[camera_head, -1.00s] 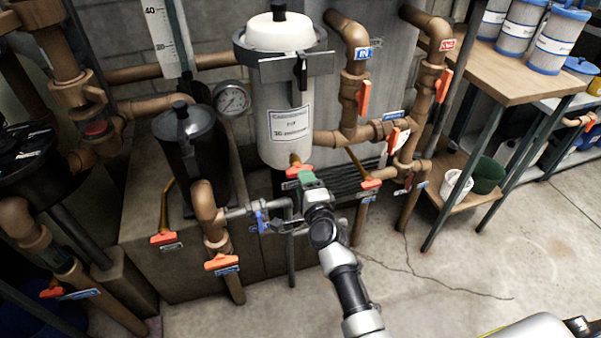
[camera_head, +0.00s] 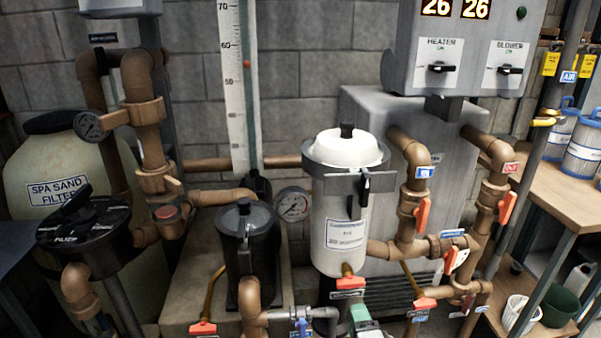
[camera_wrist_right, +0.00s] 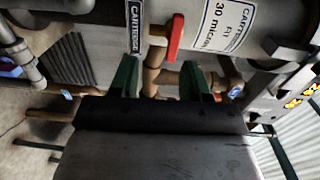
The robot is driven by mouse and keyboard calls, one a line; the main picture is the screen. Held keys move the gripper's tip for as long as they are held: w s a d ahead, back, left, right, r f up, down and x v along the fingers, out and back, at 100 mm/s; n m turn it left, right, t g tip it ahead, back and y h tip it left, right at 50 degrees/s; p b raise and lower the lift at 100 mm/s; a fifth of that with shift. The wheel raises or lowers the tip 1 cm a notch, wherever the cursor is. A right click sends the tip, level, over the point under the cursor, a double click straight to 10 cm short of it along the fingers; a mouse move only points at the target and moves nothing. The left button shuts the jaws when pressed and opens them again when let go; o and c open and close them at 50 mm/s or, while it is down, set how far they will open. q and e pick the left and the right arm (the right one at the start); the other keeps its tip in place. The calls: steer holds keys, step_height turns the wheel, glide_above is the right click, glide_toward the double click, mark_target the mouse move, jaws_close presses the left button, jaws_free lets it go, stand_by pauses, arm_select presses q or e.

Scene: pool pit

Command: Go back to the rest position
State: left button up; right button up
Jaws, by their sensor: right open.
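My right gripper (camera_head: 364,322) shows at the bottom edge of the head view, with green fingers; most of its arm is below the picture. In the right wrist view its two green fingers (camera_wrist_right: 158,82) stand apart, open, with nothing held between them. A red valve handle (camera_wrist_right: 175,38) lies beyond the fingertips there, apart from them. The same handle (camera_head: 348,282) shows in the head view under the white cartridge filter (camera_head: 341,215), just above my gripper. My left gripper is in neither view.
Copper pipes with orange handles (camera_head: 421,212) stand right of the filter. A black pump strainer (camera_head: 250,255) and a sand filter (camera_head: 65,165) are to the left. A control box (camera_head: 460,50) hangs above. A wooden shelf (camera_head: 575,187) with cartridges is at right.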

steer(key=s+f+n+g+y, duration=0.1)
steer(key=s+f+n+g, duration=0.5)
steer(key=s+f, duration=0.7)
steer(key=s+f+n+g, duration=0.4)
steer(key=s+f+n, duration=0.35)
steer(key=f, duration=0.85)
steer(key=s+d+f+n+g+h, duration=0.1)
steer(key=s+d+f+n+g, duration=0.15)
steer(key=s, duration=0.45)
steer(key=s+d+f+n+g, duration=0.1)
steer(key=s+f, duration=0.3)
steer(key=s, duration=0.2)
steer(key=s+d+f+n+g+h, duration=0.1)
steer(key=s+d+f+n+g, duration=0.15)
steer(key=s, duration=0.45)
arm_select(q)
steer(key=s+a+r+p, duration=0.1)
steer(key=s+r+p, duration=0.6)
steer(key=p, duration=0.5)
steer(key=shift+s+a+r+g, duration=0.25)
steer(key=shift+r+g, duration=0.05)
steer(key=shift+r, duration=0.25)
arm_select(e)
steer(key=s+r, duration=0.7)
steer(key=r, duration=0.1)
steer(key=shift+s+d, duration=0.25)
steer(key=shift+d, duration=0.1)
